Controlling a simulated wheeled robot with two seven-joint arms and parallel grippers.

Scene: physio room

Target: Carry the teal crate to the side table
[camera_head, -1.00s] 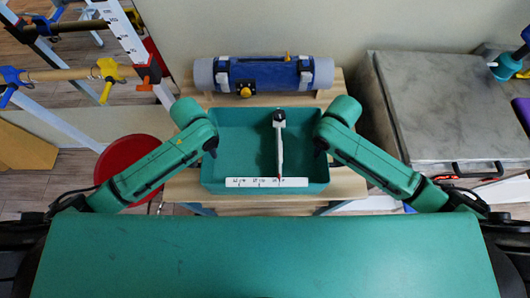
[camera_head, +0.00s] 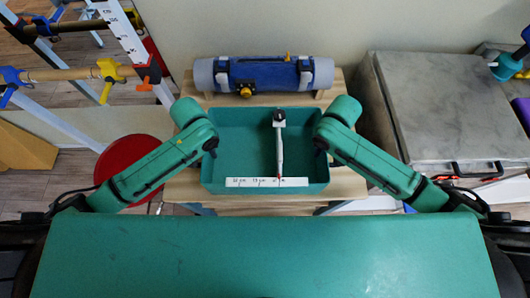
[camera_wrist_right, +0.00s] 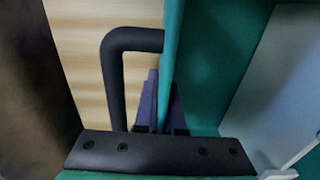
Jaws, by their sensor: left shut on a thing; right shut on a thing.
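The teal crate (camera_head: 235,150) stands level in the middle of the head view, over a pale wooden slatted table top (camera_head: 345,185). Whether it rests on the wood or hangs just above it, I cannot tell. A white ruler strip (camera_head: 262,182) and a white tool with a dark head (camera_head: 280,135) are in it. My left gripper (camera_head: 211,152) is shut at the crate's left side. My right gripper (camera_head: 320,147) is shut at its right side. In the right wrist view a black bent handle (camera_wrist_right: 116,75) stands out from the crate's wall (camera_wrist_right: 172,50). Both fingertips are mostly hidden.
A blue and grey roll (camera_head: 265,75) with straps lies behind the crate. A red round stool (camera_head: 128,165) stands close on the left. A grey-topped cabinet (camera_head: 440,105) stands on the right.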

